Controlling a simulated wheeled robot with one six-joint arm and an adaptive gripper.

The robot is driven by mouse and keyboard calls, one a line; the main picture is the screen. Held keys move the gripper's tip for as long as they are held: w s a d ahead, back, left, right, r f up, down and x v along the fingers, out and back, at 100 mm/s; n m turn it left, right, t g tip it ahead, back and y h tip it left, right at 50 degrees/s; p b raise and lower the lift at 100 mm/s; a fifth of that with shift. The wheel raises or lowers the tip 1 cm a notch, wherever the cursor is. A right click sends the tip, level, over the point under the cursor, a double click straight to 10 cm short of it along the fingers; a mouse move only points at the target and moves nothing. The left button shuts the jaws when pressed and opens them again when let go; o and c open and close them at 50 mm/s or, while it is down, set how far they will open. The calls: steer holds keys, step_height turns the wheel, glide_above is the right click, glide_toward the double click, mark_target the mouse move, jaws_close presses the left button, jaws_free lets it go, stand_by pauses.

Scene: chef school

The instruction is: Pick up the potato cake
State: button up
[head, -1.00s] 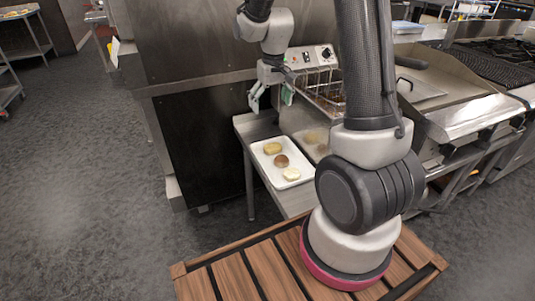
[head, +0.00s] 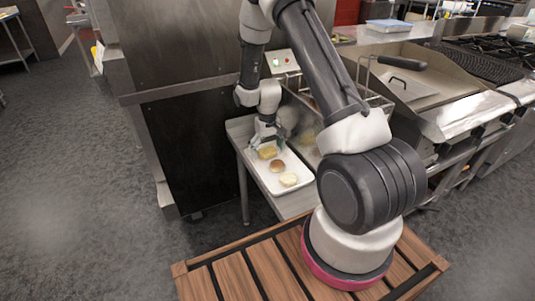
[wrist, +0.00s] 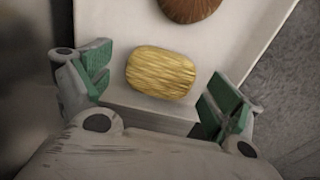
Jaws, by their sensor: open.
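The potato cake (wrist: 161,73) is a golden, ridged oval. In the wrist view it lies on the white tray (wrist: 222,60), a little ahead of and between the open fingers of my gripper (wrist: 155,95). In the head view the potato cake (head: 267,153) is at the far end of the tray (head: 300,183), nearest my gripper (head: 266,142). My gripper is open, pointing down just above and behind it. The fingers partly cover that end of the tray.
A brown round item (head: 277,166) and a pale bun-like item (head: 288,180) share the tray. The tray rests on a steel side table (head: 240,127) beside a dark cabinet wall (head: 190,150). Fryer baskets (head: 370,98) stand close on the right.

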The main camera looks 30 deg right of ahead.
steer(key=shift+f, duration=0.1)
steer(key=shift+c, duration=0.2)
steer(key=c, duration=1.1)
